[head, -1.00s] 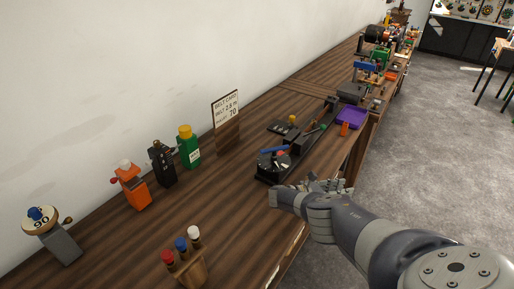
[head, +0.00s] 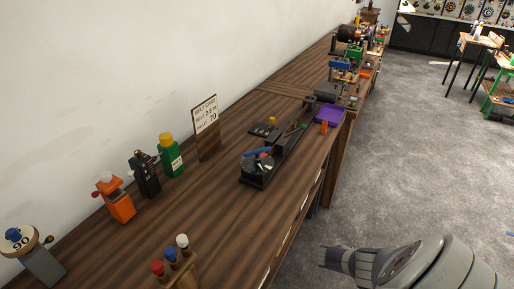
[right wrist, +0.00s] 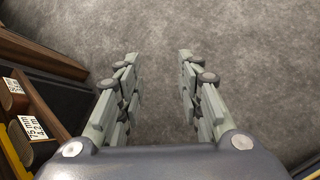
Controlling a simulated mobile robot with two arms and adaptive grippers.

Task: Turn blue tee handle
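A blue handle (head: 257,152), which looks like a bar, lies across the near end of a long black bench device (head: 262,178) in the head view. It is too small to make out its tee shape. My right gripper (right wrist: 158,62) is open and empty in the right wrist view, with its fingers apart over the grey floor. In the head view only part of my right arm shows at the lower right, off the bench's front edge and well away from the blue handle. My left gripper is not in view.
The wooden bench (head: 215,225) runs along the wall. On it stand a belt card sign (head: 206,115), a green bottle-like object (head: 171,158), an orange one (head: 115,200), a rack of coloured handles (head: 182,272) and a purple tray (head: 331,114).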

